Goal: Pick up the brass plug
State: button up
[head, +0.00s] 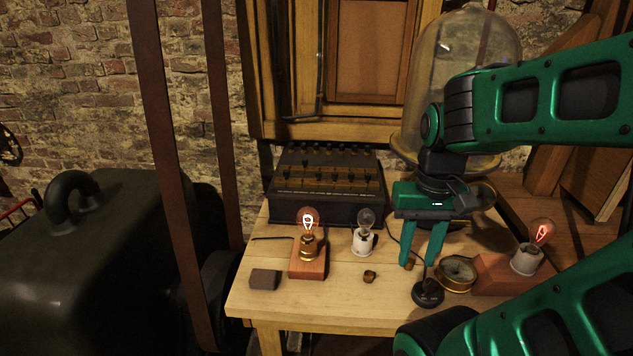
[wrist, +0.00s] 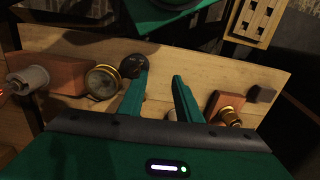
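A small brass-coloured piece (head: 369,276), which looks like the brass plug, lies on the wooden table in front of the white-socket bulb. My gripper (head: 418,264) points down over the table to its right, fingers apart, with no thing clearly held. In the head view a small brown piece (head: 409,265) shows by the left fingertip; I cannot tell what it is. In the wrist view the open fingers (wrist: 160,78) show bare table between their tips. I cannot make out the brass piece there; a finger may hide it.
A black round-based object (head: 428,293) and a brass gauge (head: 457,272) stand close to my fingers. A lit bulb on a block (head: 308,262), an unlit bulb (head: 364,240) and a dark block (head: 264,279) are to the left. A glass dome (head: 420,90) stands behind.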

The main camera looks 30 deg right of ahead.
jog(key=shift+a, duration=0.15)
jog(key=shift+o, duration=0.7)
jog(key=shift+s+r, duration=0.15)
jog(key=shift+s, duration=0.05)
notch_tip(320, 180, up, 10)
jog(key=f+m+t+y, duration=0.1)
jog(key=m, duration=1.7)
send_over(335, 173)
jog(key=d, duration=0.1)
jog(key=f, duration=0.9)
jog(key=shift+a+f, duration=0.35)
grip_shut()
